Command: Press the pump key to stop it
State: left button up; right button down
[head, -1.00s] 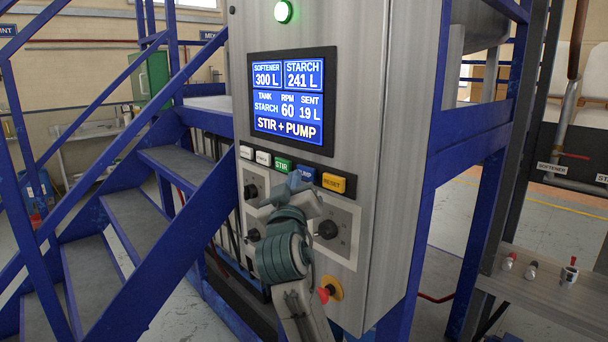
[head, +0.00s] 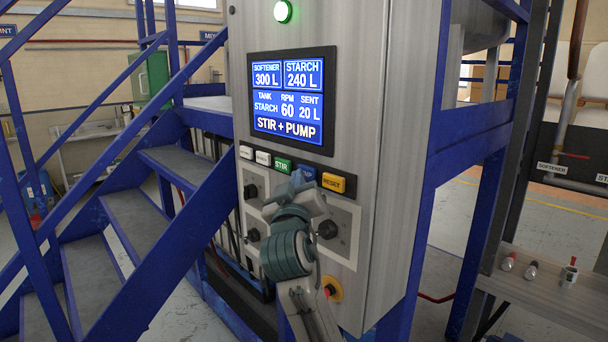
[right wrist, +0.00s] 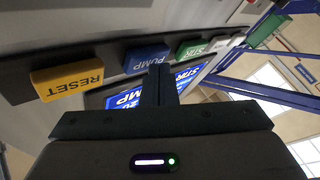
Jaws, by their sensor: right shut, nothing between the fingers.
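The blue pump key (head: 309,173) sits in the key row between the green stir key (head: 282,165) and the yellow reset key (head: 333,182). My right gripper (head: 298,180) is shut and empty, its fingertips just in front of the pump key and partly covering it. In the right wrist view the pump key (right wrist: 147,59) is right by the tips of the shut fingers (right wrist: 160,72); I cannot tell whether they touch. The display (head: 288,100) reads starch 240 L, RPM 60, sent 20 L and "STIR + PUMP". My left gripper is out of view.
Two pale keys (head: 255,155) are left of the stir key. Dark knobs (head: 327,230) and a red knob on a yellow plate (head: 331,290) are lower on the cabinet (head: 390,130). Blue stairs (head: 140,220) stand at left.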

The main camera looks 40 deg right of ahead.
jog(key=shift+d, duration=0.25)
jog(key=shift+a, duration=0.2)
dwell(0.5)
jog(key=shift+a, duration=0.75)
jog(key=a, duration=0.5)
jog(key=shift+s, duration=0.25)
jog(key=shift+d, duration=0.1)
dwell(0.4)
